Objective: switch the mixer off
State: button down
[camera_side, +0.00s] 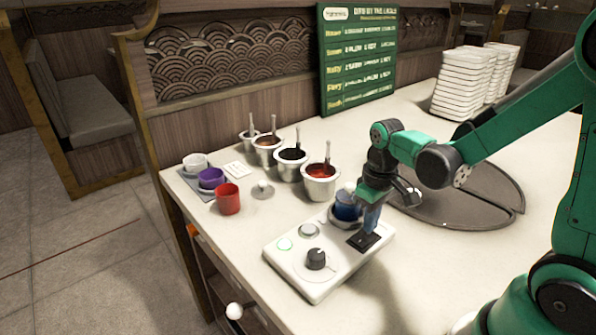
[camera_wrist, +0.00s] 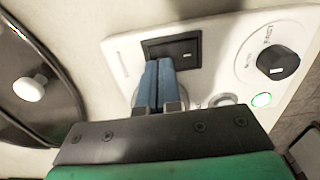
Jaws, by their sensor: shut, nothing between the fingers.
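The mixer (camera_side: 322,268) is a white box with a black dial (camera_side: 316,258), a grey button (camera_side: 309,230) and a green ring light (camera_side: 285,244) that looks lit. Its black rocker switch (camera_side: 356,243) is at the right end; it also shows in the wrist view (camera_wrist: 184,47). A blue cup (camera_side: 347,208) is at the mixer's back edge, partly hidden by my gripper. My gripper (camera_side: 370,230) is shut and empty, pointing down at the switch. In the wrist view its blue fingertips (camera_wrist: 159,64) overlap the switch's edge. I cannot tell whether they touch it.
Several metal sauce pots (camera_side: 320,188) with ladles stand behind the mixer. A red cup (camera_side: 228,200), a purple cup (camera_side: 211,178) and a white cup (camera_side: 195,162) are at left. A dark round lid (camera_side: 470,205) lies at right. White trays (camera_side: 460,85) are stacked at the back.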

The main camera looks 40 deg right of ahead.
jog(key=shift+f, duration=0.45)
jog(key=shift+r, duration=3.55)
jog(key=a+r+t, duration=0.3)
jog(key=a+t, duration=0.3)
jog(key=t, duration=0.1)
jog(key=shift+s+a+r, duration=0.15)
jog(key=shift+s, duration=0.05)
